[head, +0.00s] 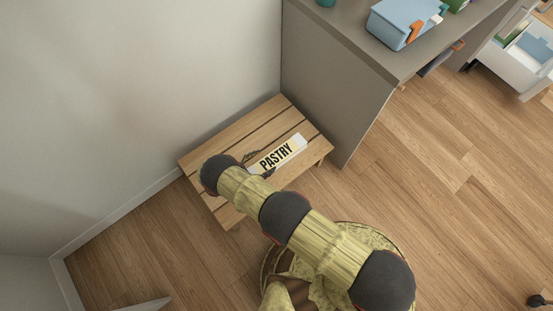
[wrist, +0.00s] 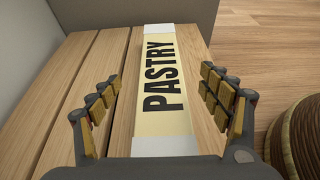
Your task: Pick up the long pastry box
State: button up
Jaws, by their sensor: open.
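The long pastry box (head: 278,155) is pale yellow with white ends and black "PASTRY" lettering. It lies flat on a low slatted wooden bench (head: 213,148) in the head view. In the wrist view the box (wrist: 161,116) runs lengthwise away from me, between the two fingers. My gripper (wrist: 163,98) is open, with one finger to each side of the box. Whether the fingers touch the box or are level with it, I cannot tell. In the head view my arm covers part of the bench and the gripper is largely hidden.
A pale wall (head: 130,90) runs behind the bench on the left. A grey counter (head: 325,105) stands close beyond it, with a blue container (head: 398,22) on top. An open drawer (head: 520,65) is at the upper right. Wooden floor (head: 450,190) is clear on the right.

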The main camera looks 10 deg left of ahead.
aim_at(278, 155)
jog(key=shift+w+d+f, duration=0.1)
jog(key=shift+d+f, duration=0.1)
jog(key=shift+f, duration=0.15)
jog(key=b+x, duration=0.2)
jog(key=x, duration=0.4)
jog(key=shift+w+d+f+b, duration=0.1)
jog(key=shift+d+f+b, duration=0.05)
jog(key=shift+f+b, duration=0.15)
jog(key=shift+w+d, duration=0.2)
jog(key=shift+w, duration=0.1)
jog(key=c, duration=0.3)
jog(key=c, duration=1.3)
jog(key=shift+r, duration=0.1)
jog(key=shift+c, duration=0.2)
